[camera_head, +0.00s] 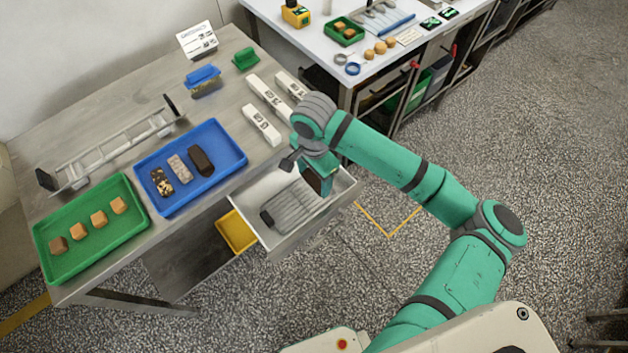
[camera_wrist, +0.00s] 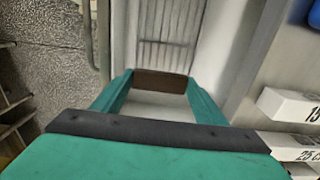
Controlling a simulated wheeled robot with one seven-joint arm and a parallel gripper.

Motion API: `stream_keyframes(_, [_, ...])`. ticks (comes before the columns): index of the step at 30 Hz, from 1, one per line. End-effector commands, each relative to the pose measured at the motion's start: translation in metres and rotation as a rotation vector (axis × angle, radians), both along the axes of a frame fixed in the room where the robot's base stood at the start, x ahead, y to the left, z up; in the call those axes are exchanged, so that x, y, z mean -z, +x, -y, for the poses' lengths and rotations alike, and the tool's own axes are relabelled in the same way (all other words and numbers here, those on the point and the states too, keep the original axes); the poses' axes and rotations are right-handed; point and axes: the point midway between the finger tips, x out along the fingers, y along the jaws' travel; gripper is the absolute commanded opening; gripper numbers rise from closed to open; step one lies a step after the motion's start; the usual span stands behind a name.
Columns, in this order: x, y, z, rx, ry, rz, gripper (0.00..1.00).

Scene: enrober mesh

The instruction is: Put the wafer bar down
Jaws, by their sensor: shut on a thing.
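My gripper (camera_head: 316,183) is over the right part of an open white drawer (camera_head: 273,240), pointing down. It is shut on a dark brown wafer bar (camera_wrist: 160,83), which lies across between the fingertips in the wrist view. In the head view only a small brown part of the bar (camera_head: 313,182) shows beside the fingers. A grey ribbed mesh (camera_head: 292,205) with a dark handle end lies in the drawer. Whether the bar touches anything below it, I cannot tell.
A blue tray (camera_head: 228,142) on the metal table holds several bars. A green tray (camera_head: 50,231) holds several tan cubes. White labelled blocks (camera_head: 262,125) stand near the table edge behind the drawer. A yellow bin (camera_head: 236,232) is below, left of the drawer.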

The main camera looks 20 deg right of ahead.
Motion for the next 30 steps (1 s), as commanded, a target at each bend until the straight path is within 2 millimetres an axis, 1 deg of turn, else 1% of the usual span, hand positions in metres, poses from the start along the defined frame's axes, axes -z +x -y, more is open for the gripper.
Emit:
stream_keyframes(7, [0.012,0.009,0.004,0.0,0.0,0.0,0.53])
stream_keyframes(12, [0.035,0.009,0.005,0.0,-0.001,-0.002,0.53])
stream_keyframes(15, [0.042,0.009,0.004,0.0,0.001,0.0,0.53])
stream_keyframes(26, [0.046,0.009,0.004,-0.001,0.001,0.001,0.53])
stream_keyframes(27, [0.046,0.009,0.004,-0.001,0.0,0.001,0.68])
stream_keyframes(29, [0.046,0.009,0.005,-0.001,-0.001,0.001,0.82])
stream_keyframes(30, [0.046,0.009,0.005,0.0,-0.001,0.001,0.84])
